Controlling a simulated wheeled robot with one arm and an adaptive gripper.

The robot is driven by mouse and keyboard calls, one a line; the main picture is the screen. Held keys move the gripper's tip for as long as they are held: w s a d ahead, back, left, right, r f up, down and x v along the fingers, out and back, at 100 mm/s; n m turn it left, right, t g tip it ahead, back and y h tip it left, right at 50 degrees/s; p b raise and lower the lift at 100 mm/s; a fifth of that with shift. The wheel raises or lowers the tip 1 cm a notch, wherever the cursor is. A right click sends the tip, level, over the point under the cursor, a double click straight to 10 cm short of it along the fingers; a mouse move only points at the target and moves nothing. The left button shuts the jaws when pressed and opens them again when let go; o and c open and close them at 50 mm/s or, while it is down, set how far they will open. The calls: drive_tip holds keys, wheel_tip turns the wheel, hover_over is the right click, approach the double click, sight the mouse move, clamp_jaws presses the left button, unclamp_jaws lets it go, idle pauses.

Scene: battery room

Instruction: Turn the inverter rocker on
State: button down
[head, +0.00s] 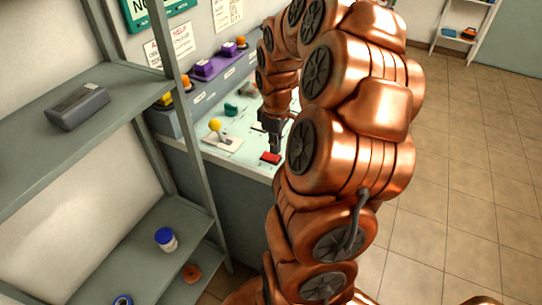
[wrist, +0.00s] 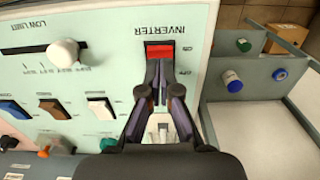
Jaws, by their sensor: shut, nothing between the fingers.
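The inverter rocker is a red switch (wrist: 160,51) in a dark frame, under the printed word INVERTER, at the top middle of the wrist view. The head view also shows the red rocker (head: 271,158) near the front edge of the panel. My gripper (wrist: 158,98) is shut and empty, with its fingertips just below the rocker in the wrist view. I cannot tell whether the tips touch it. In the head view, my gripper (head: 276,150) points down right by the rocker. The ON and OFF labels sit beside the rocker.
A yellow-knobbed lever (head: 215,126) stands left of the red rocker. Grey shelves (head: 120,105) stand at the left.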

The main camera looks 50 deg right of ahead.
sight(275, 157)
drive_tip(key=shift+f+b, duration=0.7)
drive_tip(key=shift+f, duration=0.5)
idle(0.8)
drive_tip(key=shift+r+p, duration=0.65)
drive_tip(key=shift+r, duration=2.9)
drive_tip(key=shift+a, duration=0.1)
drive_tip(key=s+a+r, duration=0.1)
drive_tip(key=s+a, duration=0.1)
drive_tip(key=a, duration=0.6)
drive_tip(key=s+a+r, duration=0.1)
drive_tip(key=s+a, duration=0.1)
drive_tip(key=a, duration=0.7)
drive_tip(key=s+a+f+m+g, duration=0.1)
drive_tip(key=s+a+m, duration=0.2)
drive_tip(key=s+a, duration=0.7)
drive_tip(key=s, duration=0.3)
drive_tip(key=shift+s+a+g, duration=0.15)
drive_tip(key=shift+g, duration=0.25)
